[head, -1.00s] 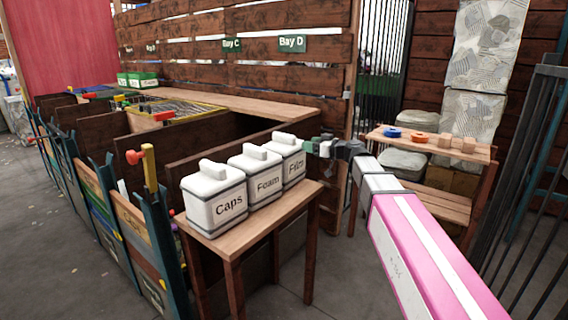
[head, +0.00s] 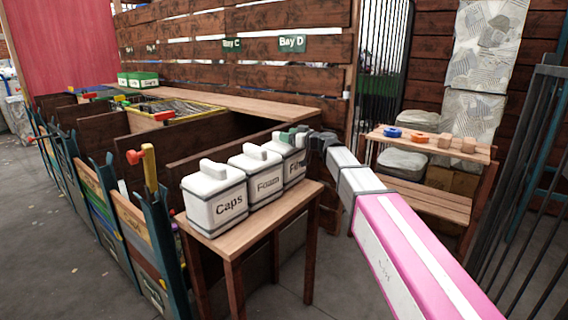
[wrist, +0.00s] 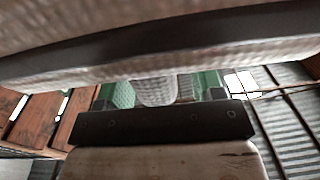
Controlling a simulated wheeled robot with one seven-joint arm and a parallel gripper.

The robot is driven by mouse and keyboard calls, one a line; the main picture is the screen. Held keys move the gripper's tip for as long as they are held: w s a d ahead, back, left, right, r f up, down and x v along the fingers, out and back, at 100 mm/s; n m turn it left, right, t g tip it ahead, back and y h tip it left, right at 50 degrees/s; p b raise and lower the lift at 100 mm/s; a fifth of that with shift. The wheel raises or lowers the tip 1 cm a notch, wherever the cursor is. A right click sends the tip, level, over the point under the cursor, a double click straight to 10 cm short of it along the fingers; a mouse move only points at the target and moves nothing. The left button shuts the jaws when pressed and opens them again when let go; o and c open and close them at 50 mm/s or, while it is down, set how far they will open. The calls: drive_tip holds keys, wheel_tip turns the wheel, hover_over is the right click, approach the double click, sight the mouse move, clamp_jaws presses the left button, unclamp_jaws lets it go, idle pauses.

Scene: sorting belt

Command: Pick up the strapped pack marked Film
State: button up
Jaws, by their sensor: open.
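The white strapped pack marked Film (head: 293,168) stands upright at the right end of a row on a small wooden table (head: 250,232). My gripper (head: 292,138) is at its top, with green fingers around the handle area. The fingers are open. In the wrist view, a pale handle-like piece (wrist: 155,91) shows between the green fingers, and a pale surface with a dark strap (wrist: 130,42) fills the top, close and blurred. My gripper partly hides the pack's handle and label. I cannot tell whether the fingers touch the handle.
The packs marked Foam (head: 256,176) and Caps (head: 214,199) stand close to the left of Film. Wooden bins (head: 190,150) lie behind the table. A shelf (head: 430,148) with coloured rings and wooden pieces is at the right.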

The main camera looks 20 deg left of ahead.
drive_tip(key=shift+w+a, duration=0.2)
drive_tip(key=shift+a, duration=0.25)
clamp_jaws()
drive_tip(key=shift+r, duration=0.1)
